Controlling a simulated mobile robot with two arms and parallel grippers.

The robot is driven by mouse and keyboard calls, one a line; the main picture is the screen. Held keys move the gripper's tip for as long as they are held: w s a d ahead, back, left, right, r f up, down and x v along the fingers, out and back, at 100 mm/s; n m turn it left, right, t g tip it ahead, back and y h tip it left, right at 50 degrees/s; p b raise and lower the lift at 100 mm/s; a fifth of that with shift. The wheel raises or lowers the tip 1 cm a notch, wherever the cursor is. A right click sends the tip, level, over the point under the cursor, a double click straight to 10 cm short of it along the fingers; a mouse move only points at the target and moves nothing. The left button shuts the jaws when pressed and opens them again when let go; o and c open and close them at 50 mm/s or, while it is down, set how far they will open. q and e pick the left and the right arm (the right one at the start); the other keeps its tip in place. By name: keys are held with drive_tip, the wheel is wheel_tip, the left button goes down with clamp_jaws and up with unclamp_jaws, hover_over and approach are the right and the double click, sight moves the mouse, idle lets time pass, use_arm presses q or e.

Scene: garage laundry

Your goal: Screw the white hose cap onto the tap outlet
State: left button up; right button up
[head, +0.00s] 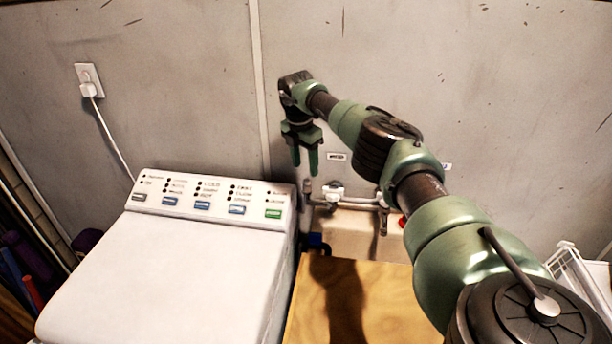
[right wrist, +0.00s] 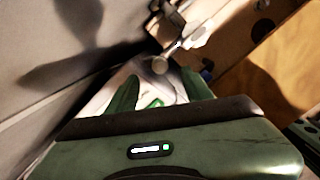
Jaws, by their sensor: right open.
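My right gripper (head: 306,172) points down beside the washing machine's back right corner, its green fingers open. A pale round end of a pipe or hose shows just below the fingertips (head: 307,187); I cannot tell whether it is the white hose cap. In the right wrist view a grey round piece (right wrist: 160,65) sits at the open fingertips (right wrist: 158,77), with nothing clearly gripped. A tap with a white handle (head: 335,190) is on the wall pipe just right of the gripper. The tap outlet is not clear. My left gripper is out of view.
The white washing machine (head: 150,270) stands left, close to the gripper. A wooden board (head: 380,295) lies in front of the taps. A second tap with a red handle (head: 401,222) is further right. A white wire rack (head: 570,265) is at the far right.

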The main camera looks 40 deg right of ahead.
drive_tip(key=shift+r, duration=0.35)
drive_tip(key=shift+f, duration=0.1)
drive_tip(key=shift+d+f+b, duration=0.2)
drive_tip(key=shift+f+b, duration=0.2)
drive_tip(key=shift+f, duration=0.4)
drive_tip(key=shift+d+f+b, duration=0.2)
drive_tip(key=shift+f+b, duration=0.15)
drive_tip(key=shift+f, duration=0.45)
drive_tip(key=o, duration=0.3)
